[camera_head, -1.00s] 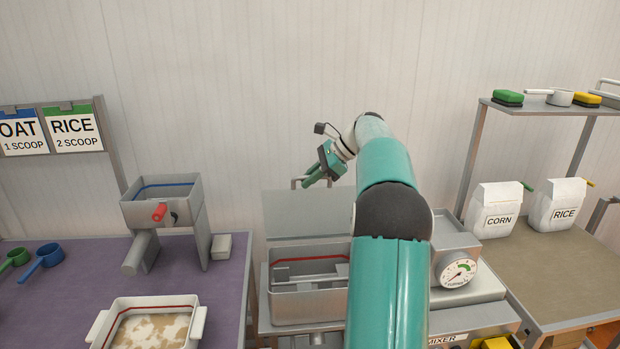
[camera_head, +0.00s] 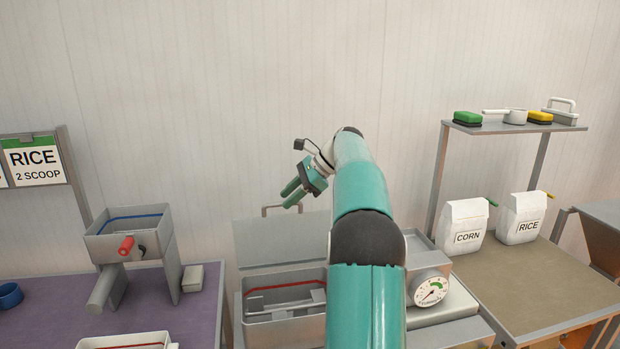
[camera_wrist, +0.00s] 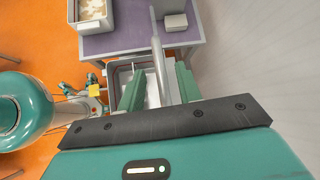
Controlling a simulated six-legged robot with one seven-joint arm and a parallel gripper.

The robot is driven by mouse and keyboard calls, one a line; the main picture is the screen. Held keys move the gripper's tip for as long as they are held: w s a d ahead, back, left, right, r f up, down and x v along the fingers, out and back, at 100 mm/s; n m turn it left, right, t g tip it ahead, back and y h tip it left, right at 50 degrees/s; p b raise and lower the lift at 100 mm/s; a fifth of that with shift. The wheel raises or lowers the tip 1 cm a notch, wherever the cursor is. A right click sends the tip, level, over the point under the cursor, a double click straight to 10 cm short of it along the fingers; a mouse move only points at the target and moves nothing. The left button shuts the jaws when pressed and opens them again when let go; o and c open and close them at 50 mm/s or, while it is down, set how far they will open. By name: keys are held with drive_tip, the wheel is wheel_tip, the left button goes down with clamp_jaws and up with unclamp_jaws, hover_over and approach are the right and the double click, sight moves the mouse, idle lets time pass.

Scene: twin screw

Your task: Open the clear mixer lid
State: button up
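The clear mixer lid (camera_head: 275,242) stands raised and nearly upright behind the open mixer tub (camera_head: 262,331), with its handle (camera_head: 268,211) along the top edge. Part of the mixer is hidden behind my arm.
A dial (camera_head: 430,292) sits on the mixer's right side. A grey dispenser with a red knob (camera_head: 126,246) stands on the purple table (camera_head: 60,318) at left. Corn (camera_head: 465,226) and rice (camera_head: 522,217) bags stand on the right table. The wall is close behind the lid.

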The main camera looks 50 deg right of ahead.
drive_tip(key=v, duration=0.9)
drive_tip(key=shift+s+d+r, duration=0.2)
drive_tip(key=shift+r, duration=0.1)
drive_tip(key=a+r+n+g+h, duration=0.25)
drive_tip(key=a+n, duration=0.75)
drive_tip(key=a, duration=1.9)
drive_tip(key=s+a+f+n+h, duration=0.2)
drive_tip(key=s+a+f+n, duration=0.5)
drive_tip(key=s, duration=0.3)
drive_tip(key=s+a+f+n+t+h, duration=0.1)
drive_tip(key=s+a+f+n+h, duration=0.1)
drive_tip(key=s+a+f+n, duration=0.5)
drive_tip(key=s+a+f, duration=0.2)
drive_tip(key=s+f, duration=0.1)
drive_tip(key=s, duration=0.1)
